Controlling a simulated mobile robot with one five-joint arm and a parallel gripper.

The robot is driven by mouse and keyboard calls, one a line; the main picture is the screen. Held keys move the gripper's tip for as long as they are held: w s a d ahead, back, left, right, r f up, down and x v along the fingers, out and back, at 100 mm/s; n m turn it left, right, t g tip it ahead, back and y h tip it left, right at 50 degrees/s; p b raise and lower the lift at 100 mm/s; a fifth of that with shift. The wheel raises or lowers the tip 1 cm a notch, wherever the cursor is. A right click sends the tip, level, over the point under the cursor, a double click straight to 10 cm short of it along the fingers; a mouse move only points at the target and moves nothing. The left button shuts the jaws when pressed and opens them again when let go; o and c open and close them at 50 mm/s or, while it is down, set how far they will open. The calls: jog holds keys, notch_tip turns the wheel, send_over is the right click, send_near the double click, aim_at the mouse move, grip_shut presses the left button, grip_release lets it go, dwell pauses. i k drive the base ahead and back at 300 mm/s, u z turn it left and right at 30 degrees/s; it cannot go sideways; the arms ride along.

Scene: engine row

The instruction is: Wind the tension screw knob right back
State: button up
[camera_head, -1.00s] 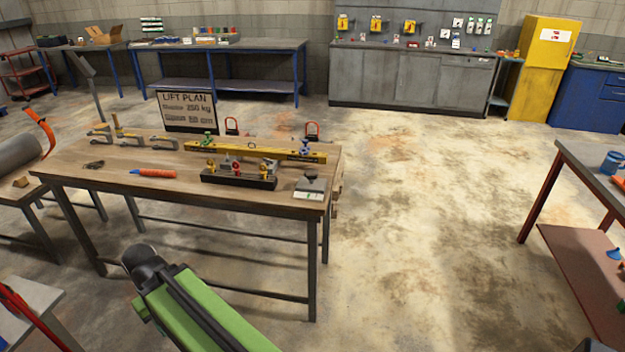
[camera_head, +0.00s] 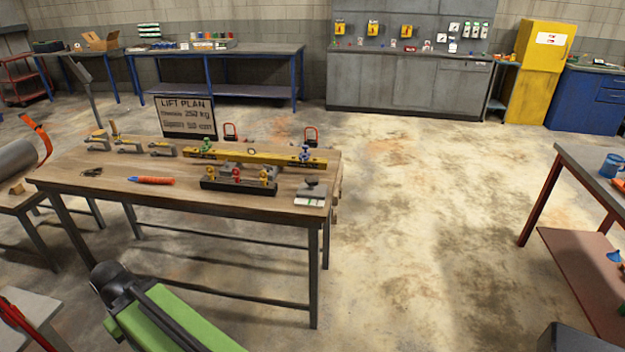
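A dark knob (camera_head: 312,182) stands on a small grey block (camera_head: 310,196) with a white and green strip, at the front right corner of the wooden table (camera_head: 120,192). It looks like the tension screw knob, but it is too small to be sure. A dark rack (camera_head: 238,187) with several small red and yellow knobs stands to its left. A yellow beam (camera_head: 255,157) lies behind, with green and blue fittings. My green arm link with a dark rounded end shows at the lower left, in front of the table and apart from it. My gripper's fingers are not in view.
An orange tool (camera_head: 153,180) and grey clamps (camera_head: 128,146) lie on the table's left half. A lift plan board (camera_head: 187,116) stands at its back. A red-legged bench (camera_head: 590,180) stands at the right. The floor between (camera_head: 420,220) is clear.

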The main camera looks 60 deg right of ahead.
aim_at(311, 181)
jog(key=i, duration=0.85)
jog(key=u, duration=0.05)
